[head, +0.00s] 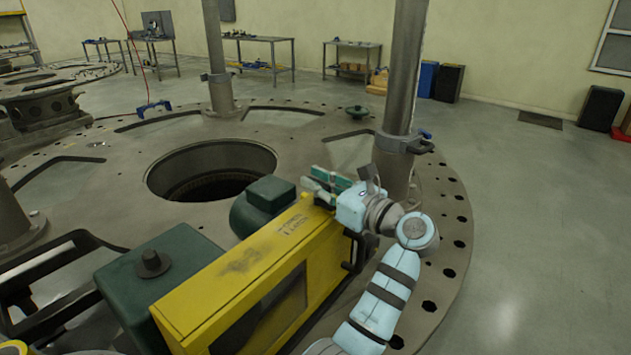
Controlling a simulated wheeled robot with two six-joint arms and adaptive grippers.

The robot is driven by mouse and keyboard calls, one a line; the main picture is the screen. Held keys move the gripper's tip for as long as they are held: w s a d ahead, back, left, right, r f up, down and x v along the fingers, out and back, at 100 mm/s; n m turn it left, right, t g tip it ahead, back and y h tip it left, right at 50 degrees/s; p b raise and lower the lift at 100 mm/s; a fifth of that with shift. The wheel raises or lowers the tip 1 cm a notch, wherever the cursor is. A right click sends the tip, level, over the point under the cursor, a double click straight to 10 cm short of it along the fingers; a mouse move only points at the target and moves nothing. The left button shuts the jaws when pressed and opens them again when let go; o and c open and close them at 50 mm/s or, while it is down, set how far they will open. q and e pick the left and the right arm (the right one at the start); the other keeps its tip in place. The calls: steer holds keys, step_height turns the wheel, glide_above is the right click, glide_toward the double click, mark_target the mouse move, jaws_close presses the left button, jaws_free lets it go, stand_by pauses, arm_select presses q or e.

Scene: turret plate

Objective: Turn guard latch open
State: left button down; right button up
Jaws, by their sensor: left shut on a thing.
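A dark handle (354,252) sits on the guard's end below my wrist. My right gripper is not in view.
The round turret plate (300,135) has a large open hole (212,168) beyond the guard. Thick upright posts (400,90) (219,60) stand on it, one close behind my wrist. A green housing (155,275) is left of the guard.

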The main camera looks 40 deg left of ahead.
arm_select(q)
steer(key=m+t, duration=0.1)
steer(key=t, duration=0.1)
steer(key=shift+m+t+h+p, duration=0.3)
steer(key=m+t+p, duration=0.1)
steer(key=t, duration=0.1)
steer(key=shift+r+m+t+h, duration=0.15)
steer(key=shift+m+t+h, duration=0.15)
steer(key=shift+m+h, duration=0.1)
steer(key=m+t+h+p, duration=0.3)
steer(key=m+t+p, duration=0.1)
steer(key=t+p, duration=0.1)
steer(key=shift+m+t+h+p, duration=0.8)
steer(key=shift+t+h+p, duration=0.1)
steer(key=shift+t+h, duration=0.15)
steer(key=shift+h, duration=0.25)
steer(key=c, duration=1.6)
jaws_free()
steer(key=shift+d, duration=0.1)
steer(key=shift+o, duration=0.2)
step_height(320, 180, up, 10)
steer(key=shift+f, duration=0.15)
